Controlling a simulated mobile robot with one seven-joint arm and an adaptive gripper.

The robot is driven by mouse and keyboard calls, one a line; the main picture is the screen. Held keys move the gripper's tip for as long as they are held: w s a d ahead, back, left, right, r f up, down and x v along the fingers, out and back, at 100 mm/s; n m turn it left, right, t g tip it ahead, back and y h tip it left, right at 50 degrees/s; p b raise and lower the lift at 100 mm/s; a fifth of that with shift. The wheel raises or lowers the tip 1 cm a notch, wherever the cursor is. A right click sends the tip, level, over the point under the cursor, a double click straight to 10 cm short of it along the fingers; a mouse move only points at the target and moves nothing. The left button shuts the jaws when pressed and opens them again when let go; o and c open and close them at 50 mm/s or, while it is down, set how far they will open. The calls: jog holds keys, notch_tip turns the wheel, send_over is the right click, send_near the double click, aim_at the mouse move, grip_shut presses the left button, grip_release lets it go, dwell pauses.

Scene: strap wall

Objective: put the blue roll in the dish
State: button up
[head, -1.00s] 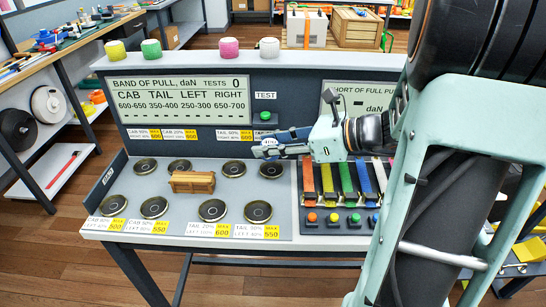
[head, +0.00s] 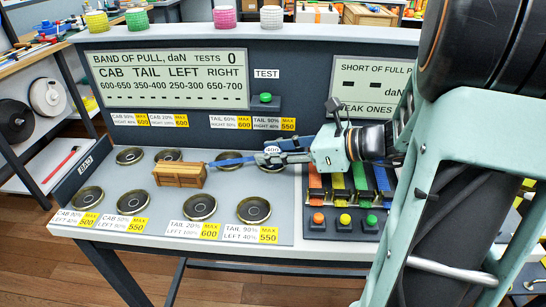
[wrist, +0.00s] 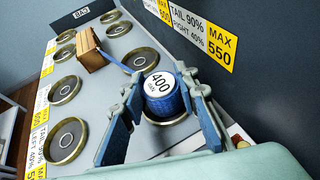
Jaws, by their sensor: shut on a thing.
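The blue roll (wrist: 162,98), with a white top marked 400, is between the fingers of my gripper (wrist: 166,110) in the wrist view. My gripper (head: 272,153) is shut on it in the head view, where fingers partly hide the roll. A dark round dish with a brassy rim (wrist: 184,119) shows directly beneath the roll. In the head view this dish (head: 270,169) is mostly hidden. I cannot tell whether the roll touches it. A blue band (head: 233,161) runs from the roll's side to a small wooden crate (head: 180,175).
Several similar dishes, such as the front one (head: 253,210), stand on the grey bench top. Coloured straps (head: 338,186) lie in a rack to the right. The upright panel (head: 215,138) stands close behind my gripper. Rolls stand on its top ledge.

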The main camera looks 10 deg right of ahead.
jog(key=shift+f, duration=0.15)
jog(key=o, duration=0.9)
jog(key=shift+r, duration=0.3)
jog(key=p+v, duration=0.3)
jog(key=v, duration=0.9)
jog(key=shift+f, duration=0.1)
